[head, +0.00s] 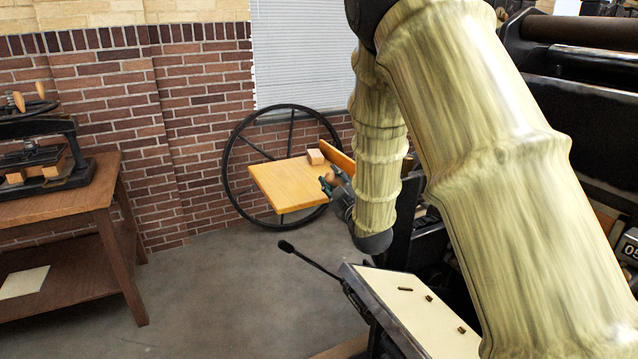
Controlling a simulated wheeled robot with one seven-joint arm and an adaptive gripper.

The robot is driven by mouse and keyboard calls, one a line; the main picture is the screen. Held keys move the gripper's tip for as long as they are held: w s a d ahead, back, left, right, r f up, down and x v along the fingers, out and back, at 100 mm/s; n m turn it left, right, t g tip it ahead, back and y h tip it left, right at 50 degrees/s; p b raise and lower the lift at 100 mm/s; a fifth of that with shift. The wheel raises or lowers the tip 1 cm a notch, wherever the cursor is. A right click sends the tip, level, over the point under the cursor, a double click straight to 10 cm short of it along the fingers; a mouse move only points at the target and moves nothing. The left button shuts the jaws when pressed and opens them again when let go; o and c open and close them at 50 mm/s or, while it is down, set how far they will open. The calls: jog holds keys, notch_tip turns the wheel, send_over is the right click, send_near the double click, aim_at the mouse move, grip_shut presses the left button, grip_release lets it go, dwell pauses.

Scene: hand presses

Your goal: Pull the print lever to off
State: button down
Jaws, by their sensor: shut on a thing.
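My gripper (330,183) is at mid-height left of the press (515,85), by the right edge of the wooden board. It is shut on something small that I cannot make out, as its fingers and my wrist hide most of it. A thin black lever (312,263) with a dark knob sticks out to the left, below my gripper. Its knob is bare and apart from my gripper in the picture. I cannot tell for sure which part is the print lever. My arm hides much of the press.
A cream-topped plate (425,325) is below my arm. A wooden table (60,210) with a small press stands left. The floor (215,290) between is clear.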

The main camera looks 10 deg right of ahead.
jog(key=shift+s+a+f, duration=0.2)
jog(key=shift+f, duration=0.25)
jog(key=c, duration=1.3)
grip_release()
jog(key=shift+o, duration=1.1)
jog(key=shift+r, duration=0.15)
jog(key=shift+d+r, duration=0.1)
jog(key=s+d+f, duration=0.1)
jog(key=s, duration=1)
jog(key=shift+s+f, duration=0.2)
jog(key=shift+s, duration=0.2)
jog(key=shift+d, duration=0.15)
